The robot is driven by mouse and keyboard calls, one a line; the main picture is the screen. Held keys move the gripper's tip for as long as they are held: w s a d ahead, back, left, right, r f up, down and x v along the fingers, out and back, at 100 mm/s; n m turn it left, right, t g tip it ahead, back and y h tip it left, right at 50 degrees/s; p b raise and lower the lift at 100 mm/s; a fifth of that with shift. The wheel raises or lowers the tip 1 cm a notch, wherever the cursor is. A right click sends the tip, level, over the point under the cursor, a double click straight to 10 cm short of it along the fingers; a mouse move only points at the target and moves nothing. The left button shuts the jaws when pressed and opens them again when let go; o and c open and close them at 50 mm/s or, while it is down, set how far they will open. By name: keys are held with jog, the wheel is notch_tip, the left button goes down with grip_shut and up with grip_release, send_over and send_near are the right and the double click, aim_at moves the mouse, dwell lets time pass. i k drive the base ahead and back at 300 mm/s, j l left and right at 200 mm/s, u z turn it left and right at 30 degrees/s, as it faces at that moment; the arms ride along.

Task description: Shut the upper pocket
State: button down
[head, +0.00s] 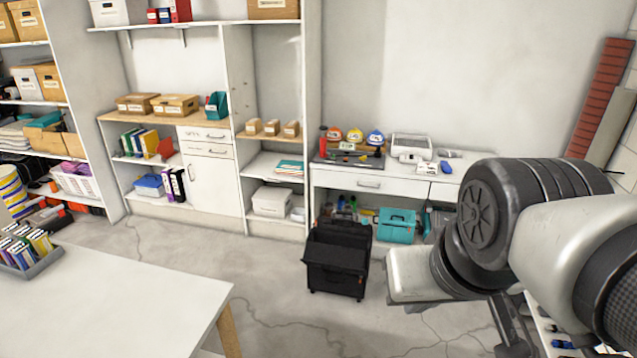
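A black wheeled case (338,258) stands on the floor in front of the white desk, in the middle of the head view. Its upper front shows a panel leaning out, with a dark opening behind it. I cannot make out its separate pockets or a lower opening clearly. My arm fills the right side of the view, to the right of the case. Dark linkage that may be part of my gripper (508,330) shows at the bottom right, apart from the case. The fingertips are not clear, and I see nothing held.
The white desk (385,183) behind the case holds helmets and tools. A teal toolbox (397,225) is under it. A white table (110,305) is at lower left. Shelving (232,75) lines the back wall. Grey floor (255,272) is clear between table and case.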

aim_at(336, 259)
jog(key=i+l, duration=0.15)
jog(key=i, duration=0.3)
jog(key=i+l, duration=0.15)
jog(key=i, duration=0.35)
jog(key=i+l+u, duration=0.1)
jog(key=i, duration=0.35)
jog(key=i+l, duration=0.25)
jog(key=i, duration=0.2)
jog(key=i+l, duration=0.2)
jog(key=i, duration=0.25)
jog(key=u, duration=0.05)
